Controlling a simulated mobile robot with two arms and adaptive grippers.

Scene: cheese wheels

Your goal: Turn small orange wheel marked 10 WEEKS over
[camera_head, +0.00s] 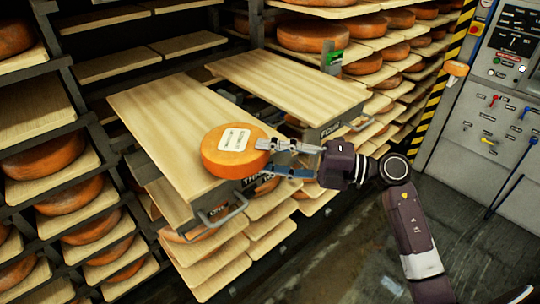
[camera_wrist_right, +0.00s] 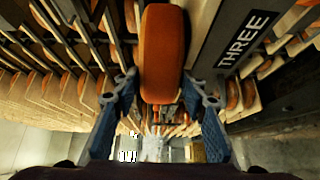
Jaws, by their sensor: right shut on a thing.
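The small orange wheel (camera_head: 222,160) is at the front edge of the pulled-out left board (camera_head: 165,110), with a pale label (camera_head: 235,139) facing up. The label's print is too small to read. My right gripper (camera_head: 263,158) reaches in from the right and is shut on the wheel's right side, one finger near the upper face and one lower. In the right wrist view the wheel's orange rim (camera_wrist_right: 162,50) stands between the two blue-grey fingers of the gripper (camera_wrist_right: 161,90). I cannot tell whether the wheel touches the board. My left gripper is not in view.
A second bare board (camera_head: 290,85) is pulled out behind to the right. Shelves of larger orange wheels (camera_head: 42,155) stand at left and behind. A metal handle (camera_head: 222,208) sits below the front board edge. A grey control cabinet (camera_head: 500,100) stands at right.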

